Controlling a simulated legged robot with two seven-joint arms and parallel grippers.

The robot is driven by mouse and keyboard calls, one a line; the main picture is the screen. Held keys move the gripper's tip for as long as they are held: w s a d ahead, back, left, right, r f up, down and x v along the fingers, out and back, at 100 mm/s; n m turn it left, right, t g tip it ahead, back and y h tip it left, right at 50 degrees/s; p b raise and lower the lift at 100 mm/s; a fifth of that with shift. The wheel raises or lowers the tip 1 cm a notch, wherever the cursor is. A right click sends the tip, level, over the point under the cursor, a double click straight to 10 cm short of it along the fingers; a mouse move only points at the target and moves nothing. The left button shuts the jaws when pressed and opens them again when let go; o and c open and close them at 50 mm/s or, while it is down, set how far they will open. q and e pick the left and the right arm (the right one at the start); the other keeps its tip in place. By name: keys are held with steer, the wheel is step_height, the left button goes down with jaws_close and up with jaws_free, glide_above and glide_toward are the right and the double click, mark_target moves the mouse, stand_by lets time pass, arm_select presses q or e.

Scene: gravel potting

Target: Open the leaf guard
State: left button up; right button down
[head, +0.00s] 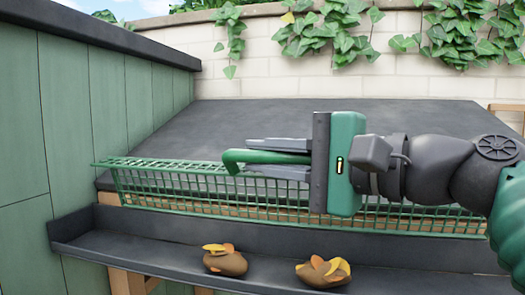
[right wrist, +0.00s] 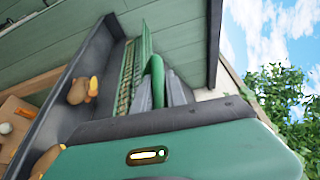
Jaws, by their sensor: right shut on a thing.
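The leaf guard (head: 165,190) is a long green wire mesh along the back of the dark gutter (head: 120,246), with its mesh raised above the trough. Its exact tilt is hard to tell. A green curved handle (head: 232,158) sticks up from it. My right gripper (head: 250,157) reaches in from the right and is shut on the handle, with a grey finger above and below it. The right wrist view also shows the handle (right wrist: 155,78) between the fingers. My gripper body hides part of the mesh. My left gripper is out of view.
Two brown clumps with orange and yellow leaves, a left one (head: 226,262) and a right one (head: 322,273), sit in the gutter. A dark sloping roof (head: 260,115) lies behind the guard. A green plank wall (head: 90,120) closes the left side. Ivy hangs over the brick wall (head: 265,70).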

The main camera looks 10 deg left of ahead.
steer(key=shift+w+f, duration=0.15)
steer(key=shift+w, duration=0.15)
steer(key=c, duration=1.7)
jaws_free()
steer(key=o, duration=0.3)
steer(key=shift+w, duration=0.2)
steer(key=shift+o, duration=0.2)
